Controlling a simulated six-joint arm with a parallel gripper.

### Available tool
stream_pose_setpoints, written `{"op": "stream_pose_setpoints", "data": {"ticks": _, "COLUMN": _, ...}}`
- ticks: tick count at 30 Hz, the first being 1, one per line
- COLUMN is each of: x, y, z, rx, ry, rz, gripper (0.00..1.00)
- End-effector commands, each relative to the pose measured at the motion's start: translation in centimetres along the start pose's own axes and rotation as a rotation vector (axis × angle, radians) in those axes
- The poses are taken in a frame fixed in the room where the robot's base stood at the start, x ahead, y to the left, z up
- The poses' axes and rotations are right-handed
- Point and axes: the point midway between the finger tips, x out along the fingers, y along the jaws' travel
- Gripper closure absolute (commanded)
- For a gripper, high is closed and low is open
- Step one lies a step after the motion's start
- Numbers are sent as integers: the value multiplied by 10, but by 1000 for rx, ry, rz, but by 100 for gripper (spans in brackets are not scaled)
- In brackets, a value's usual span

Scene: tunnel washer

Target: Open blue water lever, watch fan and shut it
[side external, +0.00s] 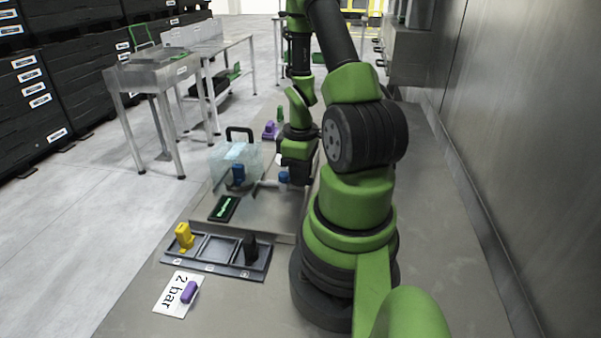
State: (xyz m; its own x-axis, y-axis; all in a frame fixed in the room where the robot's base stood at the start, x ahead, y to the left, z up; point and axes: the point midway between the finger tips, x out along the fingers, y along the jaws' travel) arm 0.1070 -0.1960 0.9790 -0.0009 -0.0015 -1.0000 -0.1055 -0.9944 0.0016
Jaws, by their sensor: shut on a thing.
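My gripper (292,171) points down at the right side of the clear box, its fingers small and partly hidden by my own arm. A small blue lever (283,177) shows right at the fingertips, above a pale pipe (268,184); the gripper is shut on it. The lever's exact angle is too small to tell. Another blue part (238,173) stands on a dark body at the front of the clear box (226,158), which has a black handle. I cannot make out a fan or whether anything turns.
In front are a black block with green marking (225,208) and a dark tray (222,247) holding a yellow piece (184,236) and a black piece (250,247). A "2 bar" card (172,297) bears a purple piece (189,292). A steel wall (510,130) closes the right side.

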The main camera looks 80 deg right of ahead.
Motion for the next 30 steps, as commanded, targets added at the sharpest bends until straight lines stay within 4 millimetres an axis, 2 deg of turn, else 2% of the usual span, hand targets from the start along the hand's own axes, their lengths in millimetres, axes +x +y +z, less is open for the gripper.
{"op": "stream_pose_setpoints", "data": {"ticks": 10, "x": 0, "y": 0, "z": 0, "rx": -2, "ry": 1, "rz": 1, "gripper": 100}}
{"op": "stream_pose_setpoints", "data": {"ticks": 11, "x": 0, "y": 0, "z": 0, "rx": -2, "ry": 1, "rz": 1, "gripper": 72}}
{"op": "stream_pose_setpoints", "data": {"ticks": 13, "x": 0, "y": 0, "z": 0, "rx": -2, "ry": 1, "rz": 1, "gripper": 56}}
{"op": "stream_pose_setpoints", "data": {"ticks": 14, "x": 0, "y": 0, "z": 0, "rx": -2, "ry": 0, "rz": 1, "gripper": 53}}
{"op": "stream_pose_setpoints", "data": {"ticks": 23, "x": -1, "y": 0, "z": 0, "rx": -1, "ry": 0, "rz": 1, "gripper": 53}}
{"op": "stream_pose_setpoints", "data": {"ticks": 26, "x": -8, "y": 1, "z": 0, "rx": -1, "ry": 1, "rz": 4, "gripper": 53}}
{"op": "stream_pose_setpoints", "data": {"ticks": 30, "x": -26, "y": 1, "z": -1, "rx": 0, "ry": 4, "rz": 6, "gripper": 53}}
